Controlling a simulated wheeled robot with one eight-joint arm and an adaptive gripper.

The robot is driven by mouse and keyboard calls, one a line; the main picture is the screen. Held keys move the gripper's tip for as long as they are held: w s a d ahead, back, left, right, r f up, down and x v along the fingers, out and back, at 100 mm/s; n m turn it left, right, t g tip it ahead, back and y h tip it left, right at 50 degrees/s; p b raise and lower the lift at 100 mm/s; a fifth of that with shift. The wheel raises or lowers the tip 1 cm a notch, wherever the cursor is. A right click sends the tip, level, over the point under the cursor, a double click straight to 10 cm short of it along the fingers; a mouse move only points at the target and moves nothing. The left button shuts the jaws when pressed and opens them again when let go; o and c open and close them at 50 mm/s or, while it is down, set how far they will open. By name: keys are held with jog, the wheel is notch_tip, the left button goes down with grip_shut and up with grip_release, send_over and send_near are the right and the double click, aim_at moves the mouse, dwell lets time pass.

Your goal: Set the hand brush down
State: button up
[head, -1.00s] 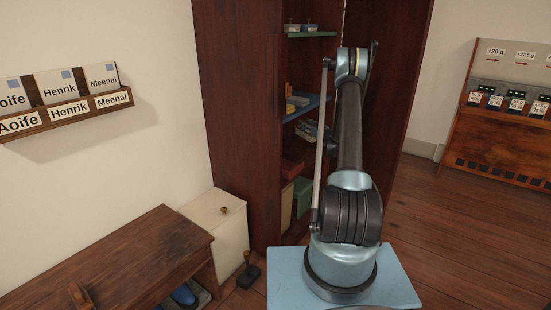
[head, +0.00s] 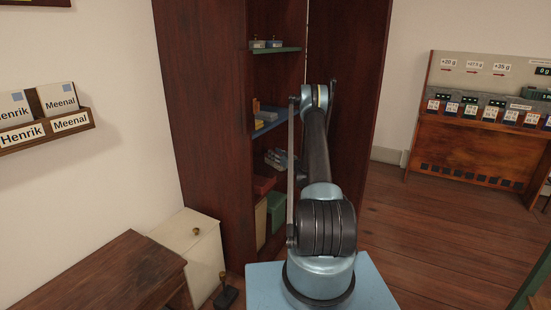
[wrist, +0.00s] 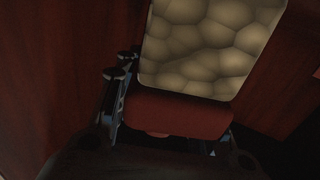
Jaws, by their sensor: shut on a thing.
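My gripper (wrist: 165,112) is dark and shows at the bottom of the wrist view. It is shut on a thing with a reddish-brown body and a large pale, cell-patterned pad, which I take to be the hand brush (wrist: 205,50). The brush is close to the camera and fills the upper middle of that view. Reddish-brown wood lies behind it. In the head view my arm reaches up and away before the open tall cabinet (head: 210,130). My gripper and the brush are hidden there.
The cabinet has a green shelf (head: 275,50), a blue shelf (head: 285,117) with small boxes, and red (head: 263,185) and green (head: 277,208) bins. A cream box (head: 190,250) and wooden bench (head: 110,275) stand at left. A labelled station (head: 475,140) stands right. Floor between is clear.

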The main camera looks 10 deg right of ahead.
jog(key=shift+f, duration=0.2)
jog(key=o, duration=1.1)
jog(key=shift+o, duration=0.2)
